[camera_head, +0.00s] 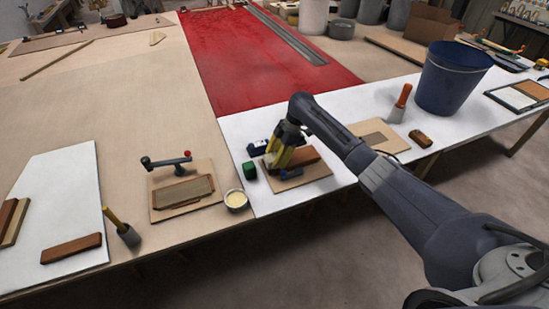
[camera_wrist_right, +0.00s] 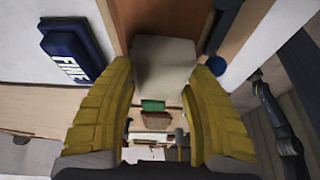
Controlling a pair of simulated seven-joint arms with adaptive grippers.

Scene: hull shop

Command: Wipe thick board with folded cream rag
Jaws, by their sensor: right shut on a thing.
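The folded cream rag (camera_wrist_right: 163,66) sits between the two yellow fingertips of my right gripper (camera_wrist_right: 165,75) in the wrist view. The gripper is shut on it. A reddish-brown thick board (camera_head: 306,156) lies on a thin light-wood base in the head view, under and beside my right gripper (camera_head: 280,160). In the wrist view the brown board (camera_wrist_right: 178,17) shows just behind the rag. I cannot tell whether the rag touches it. In the head view the gripper mostly hides the rag and the board's left end. My left gripper is out of view.
A blue block marked FINE (camera_wrist_right: 75,50) and a green block (camera_head: 249,170) sit close to the board's left. A small cream-filled tub (camera_head: 236,200) stands nearer the front edge. A blue bucket (camera_head: 452,78) and an orange-handled tool (camera_head: 400,102) stand at right.

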